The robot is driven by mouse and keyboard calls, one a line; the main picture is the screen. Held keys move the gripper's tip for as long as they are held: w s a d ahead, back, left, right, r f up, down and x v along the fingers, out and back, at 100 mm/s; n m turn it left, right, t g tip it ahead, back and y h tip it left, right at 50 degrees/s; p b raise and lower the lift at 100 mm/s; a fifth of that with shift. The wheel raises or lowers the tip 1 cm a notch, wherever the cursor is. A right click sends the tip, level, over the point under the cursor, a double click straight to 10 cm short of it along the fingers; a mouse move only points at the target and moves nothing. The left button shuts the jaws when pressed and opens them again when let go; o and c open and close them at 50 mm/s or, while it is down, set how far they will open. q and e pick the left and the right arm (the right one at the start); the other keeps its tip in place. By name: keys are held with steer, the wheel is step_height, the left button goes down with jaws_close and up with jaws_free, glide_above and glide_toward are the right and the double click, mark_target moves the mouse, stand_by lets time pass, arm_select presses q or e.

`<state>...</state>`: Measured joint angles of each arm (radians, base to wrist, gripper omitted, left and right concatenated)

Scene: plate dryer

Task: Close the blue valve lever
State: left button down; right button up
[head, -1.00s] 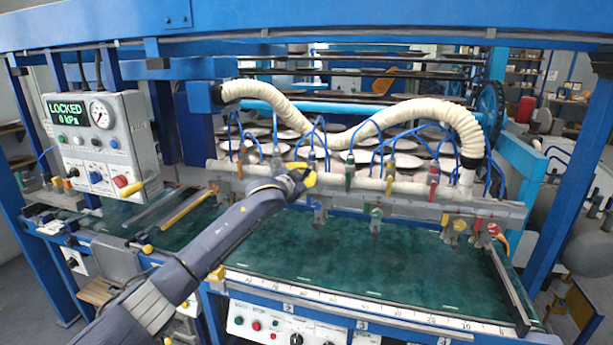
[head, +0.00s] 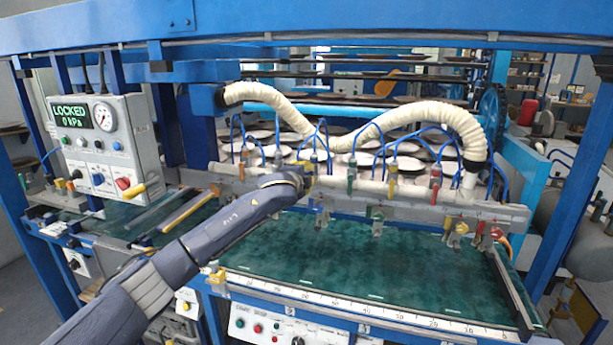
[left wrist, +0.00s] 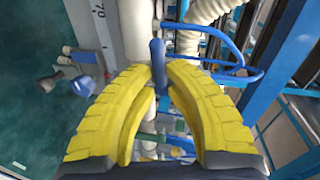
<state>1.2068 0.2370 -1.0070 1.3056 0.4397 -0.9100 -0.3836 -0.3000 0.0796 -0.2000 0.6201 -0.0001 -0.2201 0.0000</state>
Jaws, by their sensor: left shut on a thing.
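The blue valve lever (left wrist: 157,55) stands upright in the left wrist view, between the tips of my two yellow fingers. My left gripper (left wrist: 158,72) is shut on it, with the curved fingers meeting around its lower part. In the head view my left gripper (head: 309,180) is at the white manifold pipe (head: 335,184), and the wrist and fingers hide the lever there. My right gripper does not show.
A control box (head: 102,145) reading LOCKED stands at left. The green bed (head: 330,260) is clear in front.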

arm_select(q)
steer(key=shift+r+m+y, duration=0.25)
steer(key=shift+m+y, duration=0.05)
steer(key=shift+m, duration=0.3)
steer(key=c, duration=1.4)
jaws_free()
steer(key=shift+f, duration=0.1)
steer(key=shift+c, duration=0.2)
steer(key=v, duration=1.2)
steer(key=shift+a, duration=0.1)
